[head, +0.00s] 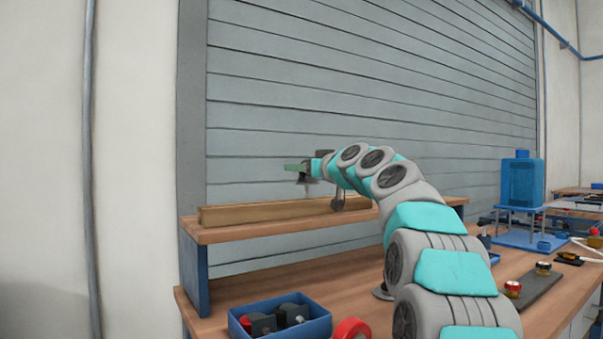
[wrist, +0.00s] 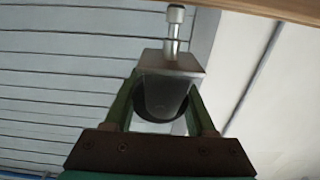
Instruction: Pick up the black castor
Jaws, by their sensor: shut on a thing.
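My gripper (wrist: 163,108) is shut on the black castor (wrist: 172,70), which shows a grey metal bracket, a short stem and a dark wheel partly hidden between the green fingers. In the head view my gripper (head: 300,169) is above the raised wooden shelf, near the left part of the long wooden beam. The castor (head: 308,179) shows there as a small dark shape at the fingers, held clear of the beam. In the wrist view its stem points toward the shelf edge at the top.
The raised shelf (head: 220,234) carries the long wooden beam (head: 260,213). A small dark thing (head: 338,201) shows beside the beam, below my arm. On the bench are a blue bin (head: 318,328) with red and black parts and a red round thing (head: 351,328). A blue tank (head: 523,182) stands right.

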